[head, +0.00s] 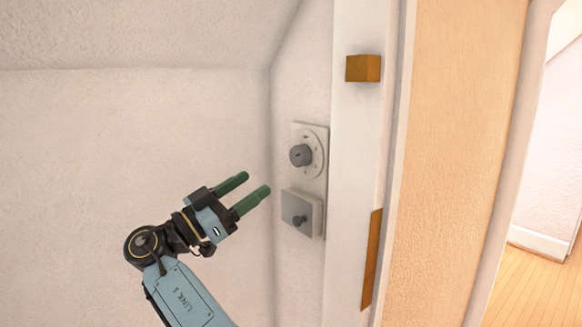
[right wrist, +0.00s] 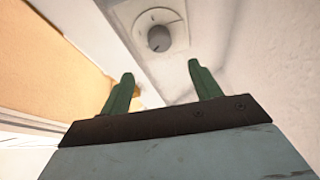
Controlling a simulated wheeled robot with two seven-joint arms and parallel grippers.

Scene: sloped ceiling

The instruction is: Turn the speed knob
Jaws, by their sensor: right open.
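A round grey knob (head: 301,155) sits on a round dial on a pale wall plate (head: 311,131). In the right wrist view the round knob (right wrist: 159,38) shows beyond and above the two spread fingertips of the gripper (right wrist: 161,72). My left gripper is not in view.
A white door frame (head: 352,150) stands just right of the plate, with a wooden block (head: 363,68) on it. A beige wall (head: 455,160) lies farther right, then an opening to a wooden floor (head: 535,285). The white wall on the left is bare.

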